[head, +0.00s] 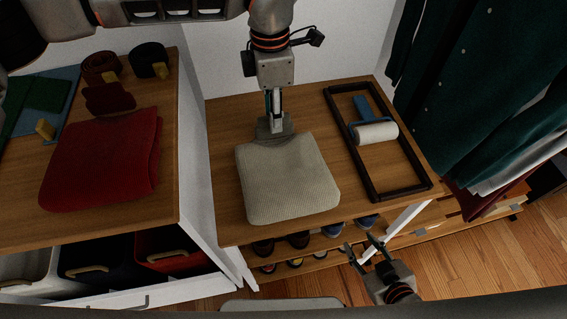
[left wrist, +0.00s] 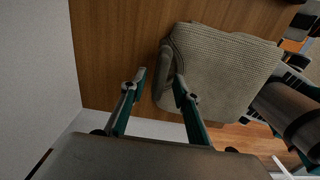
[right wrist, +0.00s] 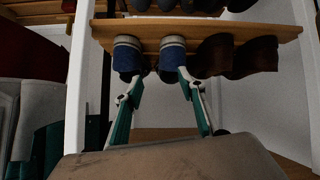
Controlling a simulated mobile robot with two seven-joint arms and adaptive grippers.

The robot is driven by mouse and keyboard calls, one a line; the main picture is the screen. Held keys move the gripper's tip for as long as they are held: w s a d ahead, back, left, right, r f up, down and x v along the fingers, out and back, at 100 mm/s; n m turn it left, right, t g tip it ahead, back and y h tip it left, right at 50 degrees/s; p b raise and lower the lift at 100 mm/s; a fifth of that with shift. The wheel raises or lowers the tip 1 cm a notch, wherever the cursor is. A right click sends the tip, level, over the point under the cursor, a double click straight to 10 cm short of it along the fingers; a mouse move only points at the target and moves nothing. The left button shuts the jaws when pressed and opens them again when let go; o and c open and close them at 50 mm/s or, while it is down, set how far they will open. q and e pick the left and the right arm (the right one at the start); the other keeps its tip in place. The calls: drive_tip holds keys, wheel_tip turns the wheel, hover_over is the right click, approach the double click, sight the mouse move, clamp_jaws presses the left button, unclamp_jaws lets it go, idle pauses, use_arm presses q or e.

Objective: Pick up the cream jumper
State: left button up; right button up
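The cream jumper (head: 287,180) lies folded on the wooden bench top (head: 225,125). It also shows in the left wrist view (left wrist: 225,70). My left gripper (head: 273,128) points down at the jumper's back edge. In the left wrist view its fingers (left wrist: 160,82) are apart: one is over bare wood beside the jumper, the other overlaps the jumper's edge. I cannot tell whether they touch it. My right gripper (head: 357,251) is open and empty, low in front of the bench by the shoe shelf; its fingers also show in the right wrist view (right wrist: 157,85).
A dark rectangular frame (head: 363,190) with a lint roller (head: 375,132) lies right of the jumper. Coats (head: 480,90) hang at the right. A red jumper (head: 103,158) lies on the left unit. Shoes (right wrist: 172,55) sit on the shelf below. A white wall stands behind.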

use_arm(q)
drive_tip(key=shift+r, duration=0.1)
clamp_jaws()
drive_tip(key=shift+r, duration=0.1)
